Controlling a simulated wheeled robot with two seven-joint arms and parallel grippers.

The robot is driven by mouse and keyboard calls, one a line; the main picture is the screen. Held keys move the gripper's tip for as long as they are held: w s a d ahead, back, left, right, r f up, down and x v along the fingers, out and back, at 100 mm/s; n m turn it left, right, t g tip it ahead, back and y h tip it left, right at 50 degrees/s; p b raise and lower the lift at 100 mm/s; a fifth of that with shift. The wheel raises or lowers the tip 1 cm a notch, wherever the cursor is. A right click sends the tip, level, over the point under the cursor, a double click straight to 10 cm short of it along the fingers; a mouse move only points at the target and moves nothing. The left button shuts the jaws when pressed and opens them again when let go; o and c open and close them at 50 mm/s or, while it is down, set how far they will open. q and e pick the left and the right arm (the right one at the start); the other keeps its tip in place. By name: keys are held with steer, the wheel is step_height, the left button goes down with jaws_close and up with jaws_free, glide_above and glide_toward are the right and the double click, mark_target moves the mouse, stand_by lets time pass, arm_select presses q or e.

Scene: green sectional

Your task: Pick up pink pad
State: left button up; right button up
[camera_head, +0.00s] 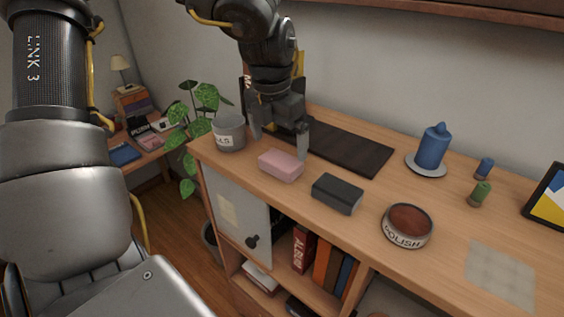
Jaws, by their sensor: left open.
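The pink pad (281,165) lies flat on the wooden sideboard top (352,228), near its front left edge. My left gripper (279,146) points down just above and behind the pad, with its two fingers apart and nothing between them. One finger is at the pad's back left and the other at its back right. I cannot tell whether the fingers touch the pad. My right gripper does not show.
A grey labelled pot (229,133) stands left of the gripper. A dark grey block (337,194) and a polish tin (407,226) lie to the right. A dark mat (350,148) lies behind; a blue candle (432,148) stands on a plate further right.

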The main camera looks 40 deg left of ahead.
mark_target(280, 159)
arm_select(q)
steer(key=shift+s, duration=0.1)
steer(key=shift+s+d+f+p, duration=0.1)
steer(key=shift+s+p, duration=0.05)
steer(key=shift+p, duration=0.15)
steer(key=f, duration=0.1)
steer(key=f+p, duration=0.1)
steer(key=f, duration=0.1)
steer(key=f+p, duration=0.1)
steer(key=shift+w+f, duration=0.4)
steer(key=shift+s+d, duration=0.1)
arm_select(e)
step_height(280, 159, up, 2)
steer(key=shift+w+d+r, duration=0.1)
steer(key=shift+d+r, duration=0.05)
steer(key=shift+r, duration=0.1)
arm_select(q)
steer(key=shift+c, duration=0.4)
steer(key=c, duration=0.8)
